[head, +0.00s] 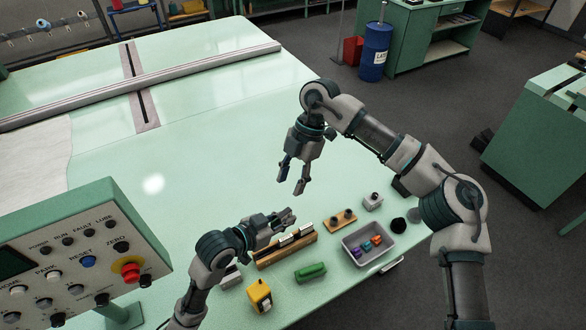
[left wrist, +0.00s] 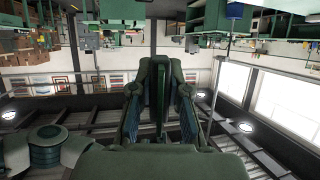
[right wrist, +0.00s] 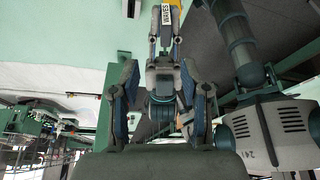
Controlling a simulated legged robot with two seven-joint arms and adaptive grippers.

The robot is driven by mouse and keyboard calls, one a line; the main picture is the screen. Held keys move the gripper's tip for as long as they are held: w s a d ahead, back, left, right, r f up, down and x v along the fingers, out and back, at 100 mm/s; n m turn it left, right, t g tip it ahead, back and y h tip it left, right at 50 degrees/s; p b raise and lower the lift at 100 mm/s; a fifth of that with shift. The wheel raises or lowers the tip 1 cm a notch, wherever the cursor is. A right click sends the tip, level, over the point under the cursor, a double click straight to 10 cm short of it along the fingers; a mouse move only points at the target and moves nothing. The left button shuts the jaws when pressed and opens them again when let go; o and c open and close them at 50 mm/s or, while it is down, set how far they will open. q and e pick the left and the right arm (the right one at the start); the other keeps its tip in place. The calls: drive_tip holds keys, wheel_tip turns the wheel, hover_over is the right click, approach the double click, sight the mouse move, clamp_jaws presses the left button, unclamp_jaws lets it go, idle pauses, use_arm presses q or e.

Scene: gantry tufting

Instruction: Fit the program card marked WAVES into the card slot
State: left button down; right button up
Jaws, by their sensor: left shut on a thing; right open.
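My left gripper (head: 288,216) is shut just above the wooden rack (head: 287,254). In the left wrist view its fingers (left wrist: 160,85) hold a thin dark green plate seen edge-on. A white label reading WAVES (right wrist: 167,15) shows at the left gripper's fingers in the right wrist view, so the plate appears to be the WAVES card. The card is not clear in the head view. My right gripper (head: 290,186) is open and empty above the table, beyond the left one. The control panel (head: 80,260) stands at the left; I cannot make out a card slot.
A grey tray (head: 350,247) with coloured pieces, a green block (head: 310,271), a yellow box (head: 260,295) and a wooden holder (head: 341,221) stand around the rack. A long rail (head: 150,85) crosses the table's far side. The table's middle (head: 190,160) is clear.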

sight(287, 212)
use_arm(q)
drive_tip(key=shift+a, duration=0.2)
use_arm(e)
drive_tip(key=x, duration=0.9)
drive_tip(key=shift+a, duration=0.3)
use_arm(q)
drive_tip(key=shift+s+d, duration=0.1)
drive_tip(key=shift+d, duration=0.1)
use_arm(e)
drive_tip(key=shift+d, duration=0.1)
clamp_jaws()
use_arm(q)
drive_tip(key=c, duration=1.1)
unclamp_jaws()
drive_tip(key=shift+o, duration=0.2)
drive_tip(key=shift+a, duration=0.1)
